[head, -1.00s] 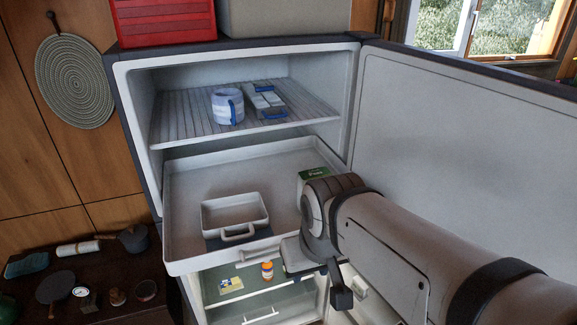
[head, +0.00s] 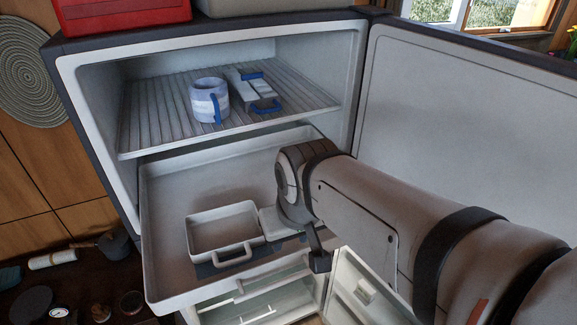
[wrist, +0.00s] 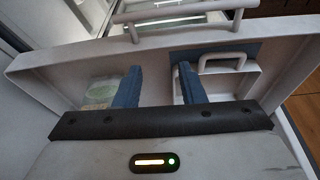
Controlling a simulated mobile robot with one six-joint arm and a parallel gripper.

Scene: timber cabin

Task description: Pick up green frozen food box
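The green frozen food box is hidden behind my arm in the head view. In the wrist view, a pale item with green on it (wrist: 101,92) lies in the drawer, just left of the left finger and partly covered by it; it looks like the box, but I cannot read it. My gripper (wrist: 160,67) is open, its two blue fingers apart with nothing held between them. It is over the pulled-out white freezer drawer (head: 165,205), right of a white handled bin (head: 222,228).
The bin, with its handle (wrist: 222,57), sits close beside the right finger. Above the drawer, a shelf (head: 150,115) holds a striped mug (head: 208,99) and a blue-handled item (head: 258,92). The open freezer door (head: 455,110) stands right. The drawer's left part is clear.

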